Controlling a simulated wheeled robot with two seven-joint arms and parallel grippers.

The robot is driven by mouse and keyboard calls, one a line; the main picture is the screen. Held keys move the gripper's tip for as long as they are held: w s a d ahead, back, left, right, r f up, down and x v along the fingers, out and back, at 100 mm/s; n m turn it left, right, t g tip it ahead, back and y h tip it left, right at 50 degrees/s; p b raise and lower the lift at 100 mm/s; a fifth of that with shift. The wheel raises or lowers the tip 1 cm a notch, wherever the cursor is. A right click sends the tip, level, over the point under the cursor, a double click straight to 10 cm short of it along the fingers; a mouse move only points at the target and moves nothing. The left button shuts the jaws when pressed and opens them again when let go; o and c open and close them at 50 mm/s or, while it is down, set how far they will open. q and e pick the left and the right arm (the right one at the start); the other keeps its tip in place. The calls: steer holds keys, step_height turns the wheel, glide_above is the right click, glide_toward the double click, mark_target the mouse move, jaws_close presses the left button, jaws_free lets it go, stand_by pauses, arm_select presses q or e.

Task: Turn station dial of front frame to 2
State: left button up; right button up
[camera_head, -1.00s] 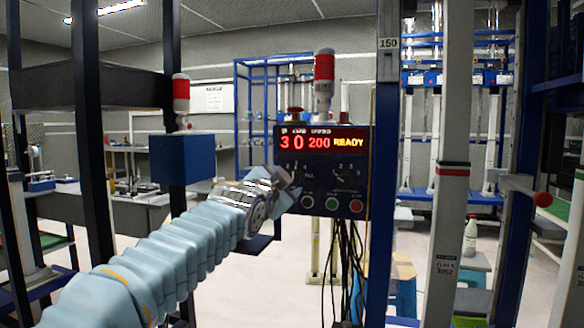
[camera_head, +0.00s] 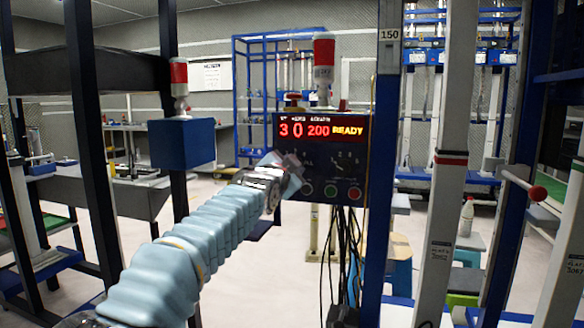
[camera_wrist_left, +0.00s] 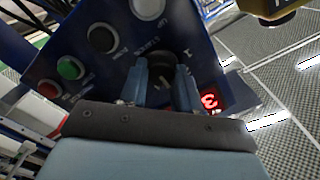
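The front frame's dark blue control box (camera_head: 324,190) hangs beside the post marked 150. Its display (camera_head: 320,129) reads 3 0 200 READY. My left gripper (camera_head: 291,168) is at the left dial's place on the panel and hides that dial in the head view. In the left wrist view, its two blue fingers (camera_wrist_left: 161,82) stand apart, with a dark round dial (camera_wrist_left: 158,60) at their tips. I cannot tell whether they touch it. The right-hand dial (camera_head: 343,161) is clear of my gripper and shows in the left wrist view (camera_wrist_left: 102,39). My right gripper is out of view.
White, green (camera_head: 331,191) and red (camera_head: 354,193) buttons line the panel's lower edge. A red mushroom button (camera_head: 293,98) and a red-and-white lamp (camera_head: 324,60) stand on top. Cables (camera_head: 346,250) hang below. A blue box (camera_head: 181,143) is fixed at left.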

arm_select(q)
steer(key=shift+c, duration=1.1)
steer(key=shift+n, duration=0.3)
steer(key=shift+n+b, duration=0.5)
steer(key=shift+n, duration=3.1)
steer(key=o, duration=1.1)
steer(key=shift+c, duration=0.2)
